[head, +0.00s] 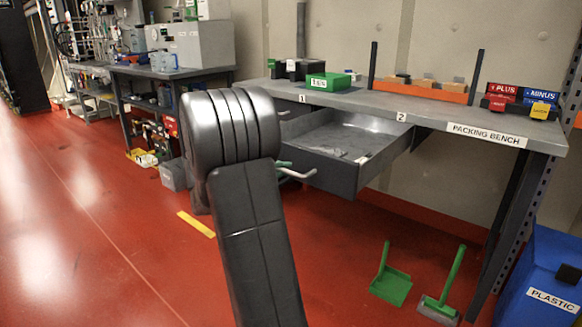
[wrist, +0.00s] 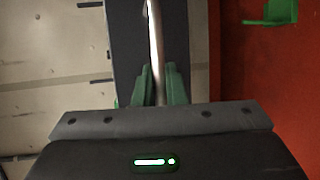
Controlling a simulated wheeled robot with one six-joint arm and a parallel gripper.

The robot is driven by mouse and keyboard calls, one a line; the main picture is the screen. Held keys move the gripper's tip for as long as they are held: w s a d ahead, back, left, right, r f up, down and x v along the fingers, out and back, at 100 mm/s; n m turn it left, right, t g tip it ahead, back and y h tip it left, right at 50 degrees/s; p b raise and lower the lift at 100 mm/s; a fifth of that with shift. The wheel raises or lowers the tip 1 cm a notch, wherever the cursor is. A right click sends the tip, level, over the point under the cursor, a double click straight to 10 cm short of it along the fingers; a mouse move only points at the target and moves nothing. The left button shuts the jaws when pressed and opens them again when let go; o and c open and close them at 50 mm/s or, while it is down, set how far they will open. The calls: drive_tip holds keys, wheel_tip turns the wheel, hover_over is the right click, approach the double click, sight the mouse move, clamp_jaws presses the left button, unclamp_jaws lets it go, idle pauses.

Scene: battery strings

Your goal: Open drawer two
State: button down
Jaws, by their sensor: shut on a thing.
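Drawer two (head: 372,135), a grey metal drawer below the label 2 (head: 401,117), stands pulled well out from the packing bench. A few small pale items lie on its floor. Its pale bar handle (head: 299,174) is on the front face. My gripper (head: 284,166) is at this handle, partly hidden behind my arm in the head view. In the wrist view, the green fingers of my gripper (wrist: 158,75) are closed on either side of the handle bar (wrist: 155,40), beside the dark drawer front (wrist: 128,45).
The label 1 (head: 302,98) marks the drawer (head: 291,112) to the left. A blue plastic bin (head: 545,265) stands far right. Floor at left is mostly clear.

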drive_tip(key=shift+s+a, duration=0.25)
drive_tip(key=shift+s, duration=0.1)
drive_tip(key=c, duration=1.5)
unclamp_jaws()
drive_tip(key=p+v, duration=0.3)
drive_tip(key=v, duration=1)
drive_tip(key=shift+s+a+r+p, duration=0.1)
drive_tip(key=shift+s+a+p, duration=0.1)
drive_tip(key=shift+a+p, duration=0.15)
